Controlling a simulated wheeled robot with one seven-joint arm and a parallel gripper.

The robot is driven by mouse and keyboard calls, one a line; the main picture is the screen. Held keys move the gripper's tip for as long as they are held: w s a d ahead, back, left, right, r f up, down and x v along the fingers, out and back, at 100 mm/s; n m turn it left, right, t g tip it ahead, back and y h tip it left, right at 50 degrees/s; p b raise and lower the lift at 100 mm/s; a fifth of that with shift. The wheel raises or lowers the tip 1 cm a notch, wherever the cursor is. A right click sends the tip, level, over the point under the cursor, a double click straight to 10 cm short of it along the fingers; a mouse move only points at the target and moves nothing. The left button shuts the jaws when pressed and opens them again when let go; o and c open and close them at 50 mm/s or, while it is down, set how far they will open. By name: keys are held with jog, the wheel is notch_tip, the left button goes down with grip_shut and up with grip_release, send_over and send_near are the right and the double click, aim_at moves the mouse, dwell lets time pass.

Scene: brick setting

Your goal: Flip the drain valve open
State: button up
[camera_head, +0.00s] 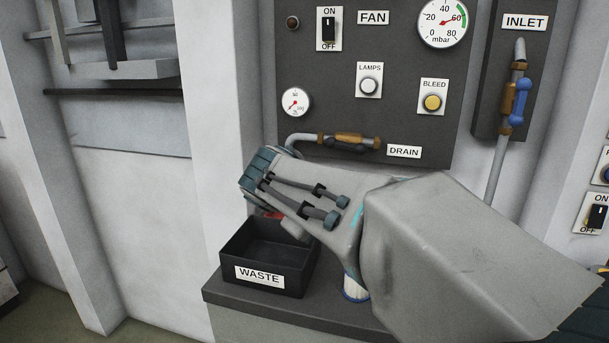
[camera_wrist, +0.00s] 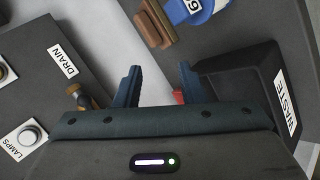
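The drain valve (camera_head: 345,140) is a brass fitting on a grey pipe low on the dark panel, left of the DRAIN label (camera_head: 404,152). A dark part lies along its underside; I cannot tell the handle's exact position. In the wrist view, brass of the valve (camera_wrist: 80,96) shows left of my gripper, partly hidden by the gripper body. My gripper (camera_wrist: 159,80) has its two fingers apart with nothing held between them. In the head view it is below and left of the valve, its fingertips hidden, and it looks apart from the valve.
A black WASTE bin (camera_head: 256,284) stands on the dark ledge (camera_head: 225,297) below my gripper. A red item (camera_head: 272,214) shows by the bin. A blue-and-white object (camera_head: 354,288) stands under my arm. The INLET valve (camera_head: 517,102) is at right. BLEED and LAMPS buttons sit above.

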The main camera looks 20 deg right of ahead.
jog(key=w+r+t+h+b, duration=0.2)
jog(key=w+h+b, duration=0.15)
jog(key=w, duration=0.25)
jog(key=n+t+h+b, duration=0.1)
jog(key=t+h+b, duration=0.15)
jog(key=b, duration=0.25)
send_near(343, 147)
jog(key=x, duration=1.1)
jog(key=shift+d+b, duration=0.1)
jog(key=shift+b, duration=0.25)
grip_shut()
